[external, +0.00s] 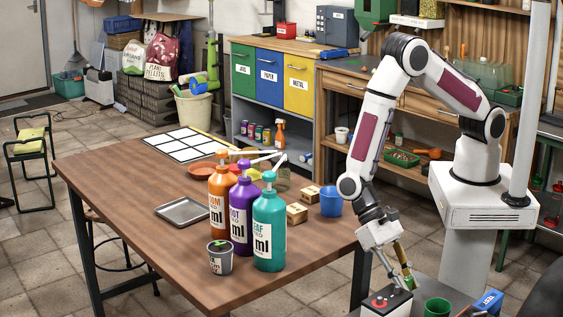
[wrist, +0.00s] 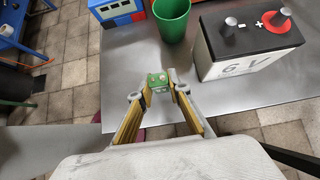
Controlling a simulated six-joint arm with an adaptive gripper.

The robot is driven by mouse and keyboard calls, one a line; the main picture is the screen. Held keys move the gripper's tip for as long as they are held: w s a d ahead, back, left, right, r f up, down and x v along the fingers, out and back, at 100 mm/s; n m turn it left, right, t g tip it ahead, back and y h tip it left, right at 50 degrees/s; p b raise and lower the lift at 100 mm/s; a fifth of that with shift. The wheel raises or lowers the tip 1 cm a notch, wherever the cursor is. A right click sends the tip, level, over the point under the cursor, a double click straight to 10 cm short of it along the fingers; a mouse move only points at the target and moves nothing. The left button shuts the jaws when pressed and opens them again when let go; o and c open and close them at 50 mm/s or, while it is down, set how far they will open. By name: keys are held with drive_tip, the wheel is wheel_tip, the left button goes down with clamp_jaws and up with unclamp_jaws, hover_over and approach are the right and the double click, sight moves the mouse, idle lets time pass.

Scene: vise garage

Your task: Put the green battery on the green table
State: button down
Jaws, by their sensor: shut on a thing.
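The green battery (wrist: 157,79) is small and blocky, with light terminals on top, and shows between the fingertips in the wrist view. My gripper (wrist: 159,88) is shut on it, above the edge of a grey metal surface (wrist: 228,104). In the external view my gripper (external: 405,268) points down at the lower right, beside the big 6 V battery (external: 386,304). Whether the green battery touches the grey surface I cannot tell. No table with a plainly green top shows; a folding seat with a green top (external: 29,141) stands at the far left.
A green cup (wrist: 171,20), the 6 V battery (wrist: 250,48) and a blue box (wrist: 116,11) stand on the grey surface.

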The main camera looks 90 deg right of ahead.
drive_tip(key=shift+f, duration=1)
drive_tip(key=c, duration=1.9)
unclamp_jaws()
drive_tip(key=shift+f, duration=0.15)
drive_tip(key=shift+r, duration=0.2)
drive_tip(key=shift+v, duration=3.75)
drive_tip(key=shift+r, duration=0.1)
